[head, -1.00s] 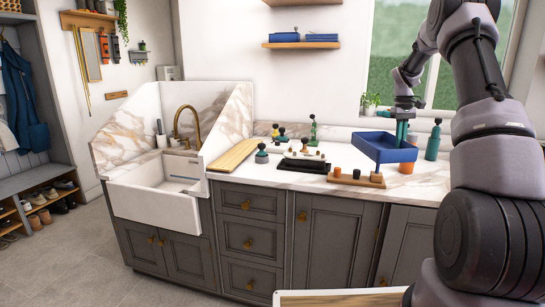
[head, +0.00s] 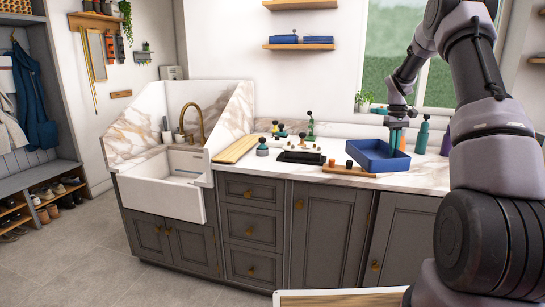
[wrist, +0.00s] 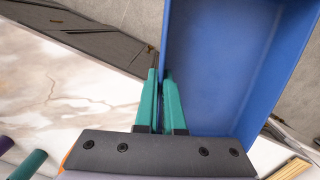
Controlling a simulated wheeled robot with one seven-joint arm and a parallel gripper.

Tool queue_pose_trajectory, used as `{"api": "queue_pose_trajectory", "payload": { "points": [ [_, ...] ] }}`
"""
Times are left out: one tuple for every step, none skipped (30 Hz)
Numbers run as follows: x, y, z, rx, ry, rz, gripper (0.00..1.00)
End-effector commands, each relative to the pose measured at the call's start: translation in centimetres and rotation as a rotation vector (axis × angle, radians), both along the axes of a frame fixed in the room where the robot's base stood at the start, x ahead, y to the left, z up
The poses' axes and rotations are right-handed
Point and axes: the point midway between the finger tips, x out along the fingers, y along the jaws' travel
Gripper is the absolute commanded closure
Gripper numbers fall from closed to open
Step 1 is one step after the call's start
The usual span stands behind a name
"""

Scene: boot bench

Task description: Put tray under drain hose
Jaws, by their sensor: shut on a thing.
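The blue tray (head: 375,153) is an open, rectangular, low-walled tray at the right of the counter in the head view. My gripper (head: 397,138) is shut on its rim from above. In the wrist view my green fingers (wrist: 161,76) pinch the tray's wall, and the tray (wrist: 222,62) extends up and right from them. The tray appears held above the counter, partly past its front edge, with floor showing around it in the wrist view. I cannot make out a drain hose in these frames.
The marble counter (head: 300,171) holds a black tray (head: 300,157), a wooden rack (head: 345,170) with dark knobs, and several small bottles. Teal and purple bottles (head: 421,137) stand behind the blue tray. A white sink (head: 163,195) with a brass tap is at left. The floor (head: 85,250) at left is clear.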

Motion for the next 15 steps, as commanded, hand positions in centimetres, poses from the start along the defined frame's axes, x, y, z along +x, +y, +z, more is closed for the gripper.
{"api": "queue_pose_trajectory", "payload": {
  "points": [
    [-0.4, 0.7, -0.7, -0.001, 0.004, -0.001, 1.0],
    [-0.6, 1.1, -1.1, -0.001, 0.005, -0.003, 1.0],
    [-0.8, 1.6, -1.7, -0.003, 0.005, -0.006, 1.0],
    [-1.1, 2.1, -2.1, -0.004, 0.007, -0.009, 1.0],
    [-1.3, 2.6, -2.6, -0.005, 0.005, -0.01, 1.0],
    [-1.7, 3.2, -3.2, -0.006, 0.006, -0.013, 1.0],
    [-2.0, 3.8, -3.7, -0.008, 0.007, -0.016, 1.0],
    [-2.4, 4.3, -4.3, -0.009, 0.006, -0.019, 1.0],
    [-2.9, 5.1, -5.0, -0.01, 0.007, -0.024, 1.0],
    [-3.4, 5.7, -5.6, -0.01, 0.008, -0.027, 1.0],
    [-3.9, 6.4, -6.2, -0.011, 0.008, -0.031, 1.0],
    [-4.6, 7.5, -7.1, -0.01, 0.008, -0.036, 1.0],
    [-5.3, 8.3, -7.8, -0.01, 0.007, -0.04, 1.0],
    [-6.0, 9.2, -8.5, -0.009, 0.007, -0.046, 1.0],
    [-7.0, 10.3, -9.4, -0.007, 0.006, -0.053, 1.0]
  ]
}}
